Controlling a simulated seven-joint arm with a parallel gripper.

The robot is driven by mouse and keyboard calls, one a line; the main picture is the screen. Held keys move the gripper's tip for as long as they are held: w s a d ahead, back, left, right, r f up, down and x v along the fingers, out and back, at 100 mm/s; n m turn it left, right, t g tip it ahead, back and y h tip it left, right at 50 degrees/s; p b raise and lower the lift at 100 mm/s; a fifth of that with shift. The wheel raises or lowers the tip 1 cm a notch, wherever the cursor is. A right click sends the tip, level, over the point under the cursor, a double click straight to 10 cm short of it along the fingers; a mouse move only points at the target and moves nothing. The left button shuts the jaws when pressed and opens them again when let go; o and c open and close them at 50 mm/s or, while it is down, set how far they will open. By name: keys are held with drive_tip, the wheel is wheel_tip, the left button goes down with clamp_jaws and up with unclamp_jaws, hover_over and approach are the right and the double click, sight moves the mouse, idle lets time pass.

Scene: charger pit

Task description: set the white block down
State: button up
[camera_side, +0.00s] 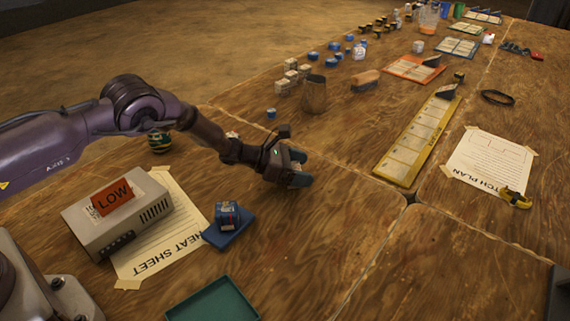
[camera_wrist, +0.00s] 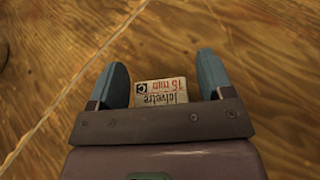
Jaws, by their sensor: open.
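The white block (camera_wrist: 161,92) shows in the wrist view as a small cream-white piece with red and black print and a dark "C" mark. It lies between the two fingers of my gripper (camera_wrist: 162,72), with a narrow gap on each side. The gripper's body hides its near part. In the side view my gripper (camera_side: 300,168) is low over the wooden table, fingers apart. The block is mostly hidden by the fingers there, and its contact with the table cannot be made out.
Table right of my gripper is clear.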

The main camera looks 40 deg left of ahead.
drive_tip(key=v, duration=1.2)
drive_tip(key=w+a+r+n+t+y, duration=0.1)
drive_tip(key=a+r+n+t+y, duration=0.15)
drive_tip(key=r+n, duration=0.35)
drive_tip(key=w+a+r+n+t+y, duration=0.1)
drive_tip(key=w+a+r+n+y, duration=0.15)
drive_tip(key=r+n, duration=0.4)
drive_tip(key=s+a+r+n+y, duration=0.3)
drive_tip(key=s+r+n+y, duration=0.25)
drive_tip(key=r+n, duration=0.55)
drive_tip(key=s+r+n+g, duration=0.3)
drive_tip(key=s+r+n, duration=0.3)
drive_tip(key=s+n, duration=0.5)
drive_tip(key=s+d+n+g, duration=0.2)
drive_tip(key=s+n, duration=0.3)
drive_tip(key=s, duration=0.5)
drive_tip(key=s+d+f+n+g, duration=0.1)
drive_tip(key=s+n, duration=0.4)
drive_tip(key=s, duration=0.5)
drive_tip(key=d+g+h, duration=0.1)
drive_tip(key=d, duration=0.1)
drive_tip(key=shift+s+d, duration=0.3)
